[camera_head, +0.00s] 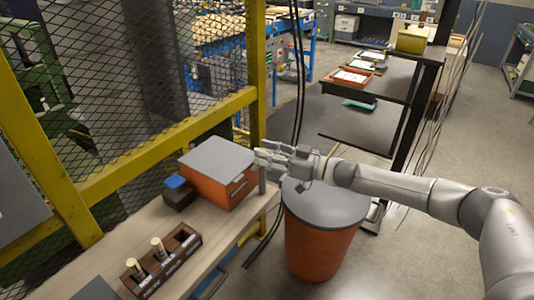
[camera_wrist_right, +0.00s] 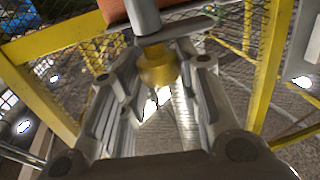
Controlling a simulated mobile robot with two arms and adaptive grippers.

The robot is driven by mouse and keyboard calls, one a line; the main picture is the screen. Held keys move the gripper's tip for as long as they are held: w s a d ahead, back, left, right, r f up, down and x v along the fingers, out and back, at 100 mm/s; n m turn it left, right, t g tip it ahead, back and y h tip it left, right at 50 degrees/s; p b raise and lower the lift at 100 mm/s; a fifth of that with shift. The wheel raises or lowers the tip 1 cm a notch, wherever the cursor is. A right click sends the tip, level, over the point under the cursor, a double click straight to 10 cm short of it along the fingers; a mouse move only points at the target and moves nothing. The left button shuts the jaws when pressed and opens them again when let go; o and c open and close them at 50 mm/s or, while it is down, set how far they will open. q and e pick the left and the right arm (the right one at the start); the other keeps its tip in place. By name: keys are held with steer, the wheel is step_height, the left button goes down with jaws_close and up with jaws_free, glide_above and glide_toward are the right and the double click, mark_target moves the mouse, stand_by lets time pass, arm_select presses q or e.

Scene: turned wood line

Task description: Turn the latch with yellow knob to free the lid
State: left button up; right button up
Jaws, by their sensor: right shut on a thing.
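The orange box (camera_head: 215,187) with a flat grey lid (camera_head: 217,157) sits on the wooden bench against the yellow-framed mesh. The lid lies closed on it. My right gripper (camera_head: 263,156) is at the box's right side, close to the lid's edge. In the right wrist view, the yellow knob (camera_wrist_right: 157,68) is between the fingers, which are shut on it. A grey rod (camera_wrist_right: 145,18) and a grey plate show behind the knob. In the head view the fingers hide the knob, and the latch's angle cannot be told. My left gripper is not in view.
A short grey post (camera_head: 262,181) stands at the box's right. A small dark block with a blue top (camera_head: 175,182) is left of the box. A dark wooden rack (camera_head: 163,264) holds light pegs nearer. An orange bin (camera_head: 318,245) with a grey top stands below my right arm.

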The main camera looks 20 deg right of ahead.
steer(key=shift+f, duration=0.1)
steer(key=o, duration=1)
steer(key=v, duration=1.2)
